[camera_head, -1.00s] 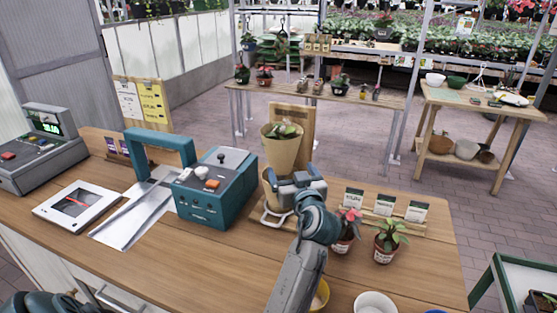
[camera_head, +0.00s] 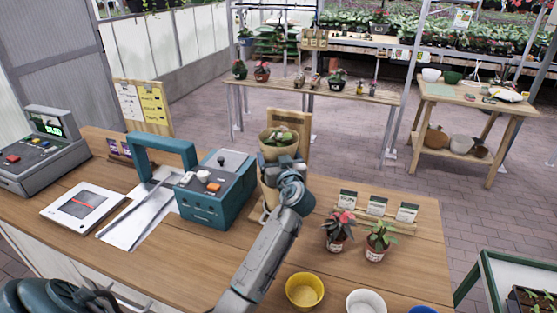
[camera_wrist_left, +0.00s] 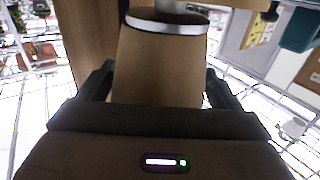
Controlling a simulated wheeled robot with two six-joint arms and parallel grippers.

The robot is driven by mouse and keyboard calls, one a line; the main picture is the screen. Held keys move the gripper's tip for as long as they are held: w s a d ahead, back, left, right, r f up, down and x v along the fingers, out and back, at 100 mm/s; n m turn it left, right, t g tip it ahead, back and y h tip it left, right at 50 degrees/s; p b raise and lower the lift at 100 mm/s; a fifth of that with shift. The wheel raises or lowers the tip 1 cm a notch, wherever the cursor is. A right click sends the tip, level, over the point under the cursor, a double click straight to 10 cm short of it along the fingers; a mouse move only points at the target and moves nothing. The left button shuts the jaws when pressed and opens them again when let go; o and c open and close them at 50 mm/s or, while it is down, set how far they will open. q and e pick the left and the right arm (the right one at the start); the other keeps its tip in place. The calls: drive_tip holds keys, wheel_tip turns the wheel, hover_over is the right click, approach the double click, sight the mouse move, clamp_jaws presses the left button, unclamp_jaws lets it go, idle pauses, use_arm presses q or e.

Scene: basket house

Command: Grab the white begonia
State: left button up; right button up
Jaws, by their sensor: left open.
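Contact cannot be told. On the counter to the right stand a red-topped potted plant (camera_head: 338,232) and a greener potted plant (camera_head: 379,240). I cannot make out white flowers on any plant. My right gripper is not in view.
A teal box machine (camera_head: 215,190) stands left of the cone. A card rack (camera_head: 400,226) is behind the two pots. A yellow bowl (camera_head: 305,290) and a white bowl (camera_head: 366,302) are at the front.

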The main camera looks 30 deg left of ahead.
use_arm(q)
drive_tip(key=shift+d, duration=0.15)
drive_tip(key=shift+c, duration=0.7)
drive_tip(key=c, duration=1.1)
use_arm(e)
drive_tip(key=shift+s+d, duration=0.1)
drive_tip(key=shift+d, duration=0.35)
use_arm(q)
drive_tip(key=shift+r, duration=0.1)
